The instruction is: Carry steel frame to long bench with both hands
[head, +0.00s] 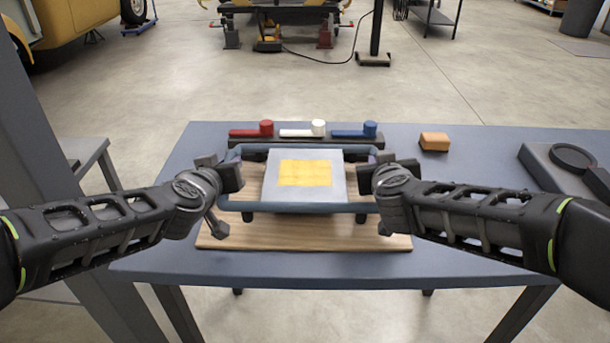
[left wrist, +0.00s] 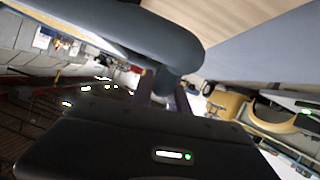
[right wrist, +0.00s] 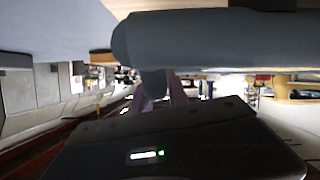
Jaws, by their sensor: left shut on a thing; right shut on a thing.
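The steel frame (head: 300,207) is a blue-grey tubular rectangle with a pale plate in its middle and a yellow patch (head: 305,173) on that plate. It is over a wooden board (head: 310,236) on the blue-grey bench (head: 460,215); I cannot tell whether its feet touch the board. My left gripper (head: 236,172) is shut on the frame's left side, and my right gripper (head: 372,174) is shut on its right side. The frame's thick tube fills the upper part of the left wrist view (left wrist: 130,30) and the right wrist view (right wrist: 210,40). The grippers partly hide the frame's side bars.
A dark rack with red (head: 252,130), white (head: 303,129) and blue (head: 355,130) handled pieces stands behind the frame. An orange block (head: 434,141) and a dark grey case (head: 560,165) are on the bench to the right. Bench surface between them and the board is clear.

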